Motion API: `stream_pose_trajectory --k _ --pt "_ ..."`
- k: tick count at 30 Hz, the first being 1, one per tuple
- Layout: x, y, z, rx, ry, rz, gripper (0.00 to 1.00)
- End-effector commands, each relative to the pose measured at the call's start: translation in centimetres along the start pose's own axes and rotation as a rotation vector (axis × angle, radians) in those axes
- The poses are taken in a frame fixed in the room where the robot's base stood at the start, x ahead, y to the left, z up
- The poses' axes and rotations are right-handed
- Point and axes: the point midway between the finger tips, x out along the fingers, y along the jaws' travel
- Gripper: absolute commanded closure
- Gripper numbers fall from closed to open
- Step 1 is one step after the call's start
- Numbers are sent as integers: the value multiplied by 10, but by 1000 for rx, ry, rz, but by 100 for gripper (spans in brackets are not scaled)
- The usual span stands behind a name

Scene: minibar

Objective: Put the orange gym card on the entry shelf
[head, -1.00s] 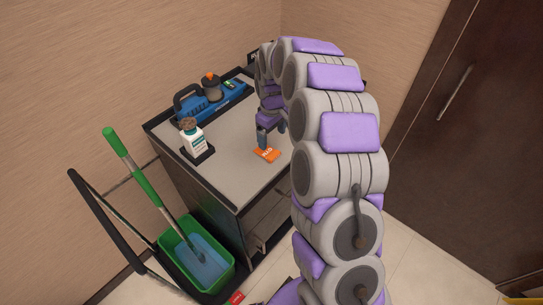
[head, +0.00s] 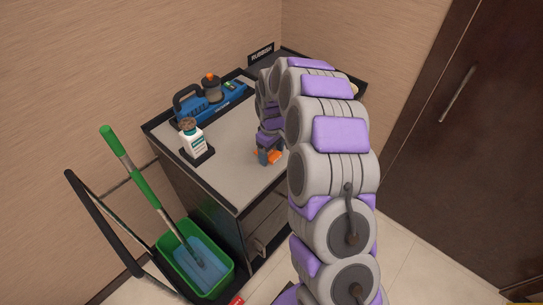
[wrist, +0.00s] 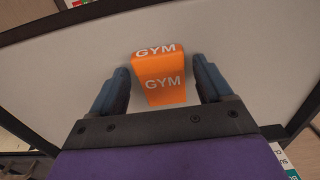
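The orange gym card (head: 272,157) is on the grey top of the cabinet, near its front edge, partly hidden by my gripper in the head view. In the wrist view the gym card (wrist: 164,85) shows "GYM" twice, on two faces. My gripper (wrist: 160,66) is open, with one finger on each side of the card and a visible gap on both sides. In the head view my gripper (head: 268,152) is low over the cabinet top at the card. I cannot tell which surface is the entry shelf.
The cabinet top (head: 232,175) also holds a white bottle (head: 193,140) on a black tray and a blue tool case (head: 205,100). A black sign (head: 261,54) stands at the back. A green mop bucket (head: 190,262) is on the floor left; a dark door (head: 440,130) is right.

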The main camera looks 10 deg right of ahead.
Motion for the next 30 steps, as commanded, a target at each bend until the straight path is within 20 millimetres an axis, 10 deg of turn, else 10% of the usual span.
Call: stream_pose_trajectory --k 17,30 --pt "0 0 0 0 -1 -1 76" --pt "-14 0 0 -1 0 0 77"
